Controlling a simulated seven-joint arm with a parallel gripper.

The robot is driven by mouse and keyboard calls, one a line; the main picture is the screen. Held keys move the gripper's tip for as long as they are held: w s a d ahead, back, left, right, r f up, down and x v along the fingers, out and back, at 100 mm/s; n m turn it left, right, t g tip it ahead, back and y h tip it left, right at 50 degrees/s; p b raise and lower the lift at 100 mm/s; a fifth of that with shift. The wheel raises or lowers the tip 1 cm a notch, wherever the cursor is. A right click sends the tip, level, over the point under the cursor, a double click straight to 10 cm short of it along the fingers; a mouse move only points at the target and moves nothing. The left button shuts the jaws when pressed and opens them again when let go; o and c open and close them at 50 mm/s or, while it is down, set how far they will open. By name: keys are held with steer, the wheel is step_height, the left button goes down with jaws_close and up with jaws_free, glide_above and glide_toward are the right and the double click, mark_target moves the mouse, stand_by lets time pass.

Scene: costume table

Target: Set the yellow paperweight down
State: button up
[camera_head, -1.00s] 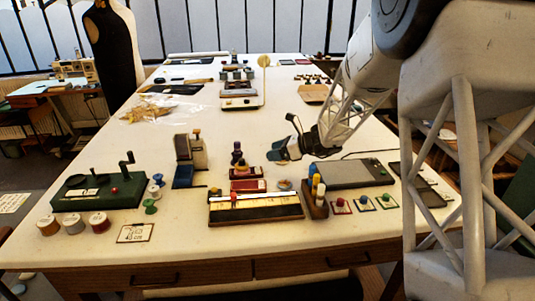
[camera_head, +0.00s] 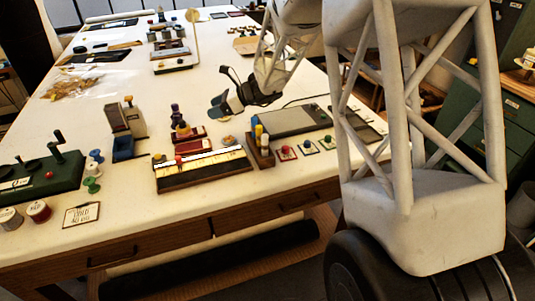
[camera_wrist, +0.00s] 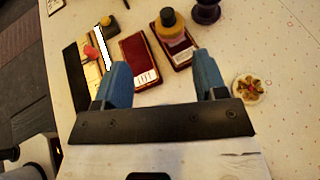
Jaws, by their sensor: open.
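A round amber-yellow piece with a dark knob (camera_wrist: 168,32), which looks like the yellow paperweight, stands upright on a dark red pad (camera_wrist: 181,56) in the wrist view. It also shows in the head view (camera_head: 182,129). A smaller dark-and-yellow piece (camera_wrist: 108,22) is at the end of the long black-edged board; I cannot rule it out as the paperweight. My gripper (camera_wrist: 162,60) has its blue fingers wide apart with nothing held between them. The amber piece is beyond the fingertips, apart from them. In the head view my gripper (camera_head: 222,106) is to the right of the pads.
A second red pad (camera_wrist: 133,58) lies between the board (camera_head: 205,173) and the first pad. A purple piece (camera_wrist: 206,9) and a small dish (camera_wrist: 250,88) stand nearby. A tablet-like slab (camera_head: 275,121) lies right. White table is bare around the dish.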

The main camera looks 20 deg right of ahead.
steer(key=s+a+r+n+g+h, duration=0.15)
steer(key=s+r+n+h, duration=0.35)
steer(key=s, duration=0.7)
steer(key=s+r+n+g, duration=0.25)
steer(key=s+n, duration=0.35)
steer(key=s, duration=0.5)
steer(key=s+d+n+h, duration=0.2)
steer(key=s+n, duration=0.1)
steer(key=s, duration=0.4)
steer(key=s+d+r+n+t+h, duration=0.1)
steer(key=s+d+n+h, duration=0.1)
steer(key=s, duration=0.6)
steer(key=s+d+n+t+h, duration=0.1)
steer(key=s+d+n+h, duration=0.1)
steer(key=s+n, duration=0.4)
steer(key=shift+s+d+r+h, duration=0.25)
steer(key=shift+s+h, duration=0.55)
steer(key=shift+s, duration=0.3)
